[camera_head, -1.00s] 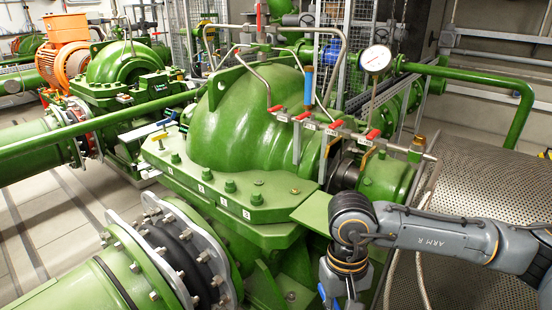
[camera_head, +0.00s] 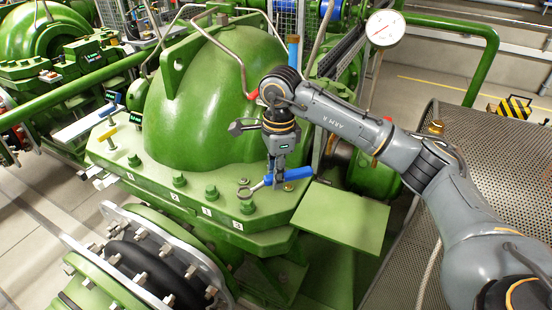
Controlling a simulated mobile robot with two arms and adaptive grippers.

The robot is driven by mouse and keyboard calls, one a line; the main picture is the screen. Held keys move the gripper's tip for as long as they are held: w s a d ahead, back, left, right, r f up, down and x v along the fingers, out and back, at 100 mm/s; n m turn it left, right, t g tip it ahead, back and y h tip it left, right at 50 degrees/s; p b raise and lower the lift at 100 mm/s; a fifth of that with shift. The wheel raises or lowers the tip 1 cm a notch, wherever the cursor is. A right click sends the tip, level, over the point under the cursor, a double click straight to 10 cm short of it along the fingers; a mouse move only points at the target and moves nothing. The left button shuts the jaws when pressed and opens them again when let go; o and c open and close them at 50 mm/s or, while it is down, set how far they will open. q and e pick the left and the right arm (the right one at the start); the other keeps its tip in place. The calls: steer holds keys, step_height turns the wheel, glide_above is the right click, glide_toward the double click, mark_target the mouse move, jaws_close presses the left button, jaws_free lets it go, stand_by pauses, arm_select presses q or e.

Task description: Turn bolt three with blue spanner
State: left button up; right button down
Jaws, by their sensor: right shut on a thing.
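My right gripper (camera_head: 276,181) is shut on the blue spanner (camera_head: 295,173), above the green flange ledge. The spanner's metal ring end (camera_head: 245,192) points left, close to the green bolt behind the "3" label (camera_head: 238,225). That bolt (camera_head: 247,208) stands upright near the ledge's front right corner. The ring appears just behind and above the bolt head; I cannot tell its exact height, and it does not look seated around the bolt. My left gripper is out of view.
Other green bolts (camera_head: 211,192) stand in a row to the left along the ledge. The big green pump casing (camera_head: 200,100) rises behind. A flat green plate (camera_head: 340,215) lies to the right. A pressure gauge (camera_head: 385,28) and pipes stand behind my right arm.

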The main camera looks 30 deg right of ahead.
steer(key=shift+w+d+r+m, duration=0.25)
steer(key=shift+r+m, duration=0.15)
steer(key=shift+m, duration=0.4)
steer(key=shift+w+d+m, duration=0.1)
steer(key=shift+w+m, duration=0.15)
steer(key=shift+m, duration=0.15)
steer(key=shift+w+d+f+b, duration=0.1)
steer(key=shift+w+f+b, duration=0.1)
steer(key=shift+f+b, duration=1.15)
steer(key=shift+w+f+b, duration=0.2)
steer(key=shift+f+b, duration=0.75)
steer(key=shift+f, duration=0.7)
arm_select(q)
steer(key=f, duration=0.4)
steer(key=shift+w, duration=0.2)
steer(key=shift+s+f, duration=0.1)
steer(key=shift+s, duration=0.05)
arm_select(e)
steer(key=shift+f, duration=0.6)
